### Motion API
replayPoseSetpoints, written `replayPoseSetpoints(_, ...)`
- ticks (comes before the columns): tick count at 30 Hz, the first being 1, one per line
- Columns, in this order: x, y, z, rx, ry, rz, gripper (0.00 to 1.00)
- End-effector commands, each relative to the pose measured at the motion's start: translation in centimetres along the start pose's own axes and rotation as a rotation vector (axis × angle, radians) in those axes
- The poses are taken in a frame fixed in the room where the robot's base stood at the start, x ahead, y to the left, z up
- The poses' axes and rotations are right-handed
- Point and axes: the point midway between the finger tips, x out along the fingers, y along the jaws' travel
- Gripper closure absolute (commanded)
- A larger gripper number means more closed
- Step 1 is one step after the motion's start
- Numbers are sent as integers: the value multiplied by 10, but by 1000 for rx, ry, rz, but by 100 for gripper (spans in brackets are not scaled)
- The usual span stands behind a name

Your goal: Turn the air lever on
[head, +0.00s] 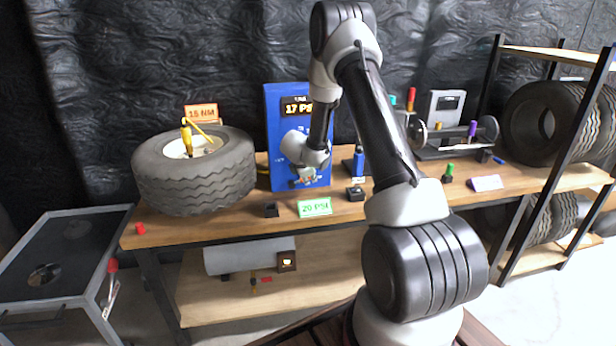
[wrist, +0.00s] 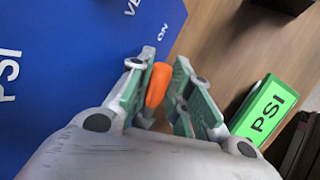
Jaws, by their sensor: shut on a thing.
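The blue air panel (head: 279,115) stands on the bench, with a display that reads 17 PSI. In the wrist view its blue face (wrist: 60,60) shows the word ON and part of a word beginning VE. The orange lever (wrist: 157,84) sits between the two green-padded fingers of my gripper (wrist: 166,60). The lever's upper end in that view is just below the word ON; its pivot is hidden. My gripper (head: 305,177) is shut on the lever at the lower front of the panel. In the head view the lever itself is too small and covered to make out.
A tire (head: 195,180) lies left of the panel, with a yellow tool (head: 187,138) on it. A green 20 PSI card (head: 315,207) stands at the bench's front edge and shows in the wrist view (wrist: 265,112). A blue bottle-like item (head: 358,160) stands right of the panel.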

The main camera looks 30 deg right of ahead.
Motion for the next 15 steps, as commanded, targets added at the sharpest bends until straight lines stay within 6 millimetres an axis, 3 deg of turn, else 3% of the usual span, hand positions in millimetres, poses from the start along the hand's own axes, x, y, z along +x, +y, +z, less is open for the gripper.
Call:
replayPoseSetpoints(11,1,-2,-1,1,4,-3,100)
replayPoseSetpoints(12,1,-2,-1,1,4,-3,72)
replayPoseSetpoints(15,1,-2,-1,1,4,-3,70)
